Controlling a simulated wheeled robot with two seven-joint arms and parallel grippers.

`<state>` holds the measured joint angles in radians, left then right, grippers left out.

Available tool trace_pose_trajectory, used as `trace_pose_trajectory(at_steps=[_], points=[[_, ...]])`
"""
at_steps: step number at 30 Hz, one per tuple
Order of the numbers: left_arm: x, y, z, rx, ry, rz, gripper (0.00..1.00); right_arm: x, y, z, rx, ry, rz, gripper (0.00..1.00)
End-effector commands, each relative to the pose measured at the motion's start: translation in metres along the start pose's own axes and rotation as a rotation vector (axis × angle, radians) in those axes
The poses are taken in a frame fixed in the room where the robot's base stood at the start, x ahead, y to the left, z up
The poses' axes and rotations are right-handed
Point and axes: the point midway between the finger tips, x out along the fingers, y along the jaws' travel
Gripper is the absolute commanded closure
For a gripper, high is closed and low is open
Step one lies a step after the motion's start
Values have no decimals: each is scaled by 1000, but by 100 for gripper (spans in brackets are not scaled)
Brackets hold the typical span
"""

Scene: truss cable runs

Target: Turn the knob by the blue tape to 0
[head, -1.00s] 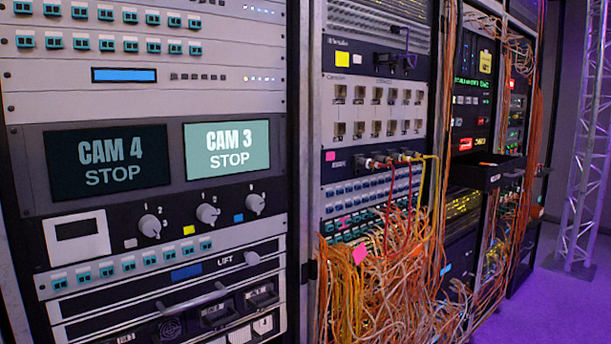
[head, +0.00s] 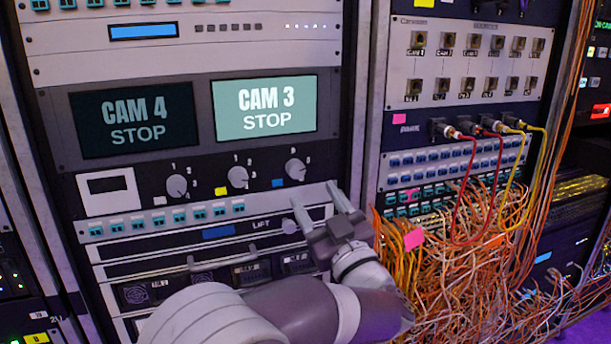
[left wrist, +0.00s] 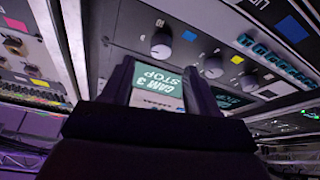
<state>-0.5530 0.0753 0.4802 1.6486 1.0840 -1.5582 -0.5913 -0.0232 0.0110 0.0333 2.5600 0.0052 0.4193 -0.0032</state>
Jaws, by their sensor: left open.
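Three grey knobs sit in a row on the black panel under the screens. The rightmost knob (head: 295,169) has the blue tape (head: 277,182) just to its lower left. In the left wrist view, which is upside down, that knob (left wrist: 161,44) and the blue tape (left wrist: 188,36) also show. The numbers around it and its pointer are too small to read surely. My left gripper (head: 314,194) is open and empty, with fingertips pointing up at the rack just below and right of this knob, apparently apart from it. My right gripper is not in view.
The middle knob (head: 238,177) has yellow tape (head: 220,190) and the left knob (head: 177,187) white tape (head: 159,200). A row of teal switches (head: 170,219) and a drawer handle lie below. Tangled orange cables (head: 440,255) hang to the right of my arm.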

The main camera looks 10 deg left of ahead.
Motion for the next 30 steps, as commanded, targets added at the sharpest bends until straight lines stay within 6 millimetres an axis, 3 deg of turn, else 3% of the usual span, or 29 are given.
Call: trace_pose_trajectory(at_steps=[3,9,19,24,30], points=[[30,-1,0,1,1,-3,41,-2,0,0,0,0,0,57],[59,0,0,0,0,1,41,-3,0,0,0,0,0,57],[65,0,0,-1,-1,3,41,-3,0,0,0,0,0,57],[64,0,0,-1,-1,3,96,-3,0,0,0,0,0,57],[64,0,0,-6,-1,1,96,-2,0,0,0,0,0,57]])
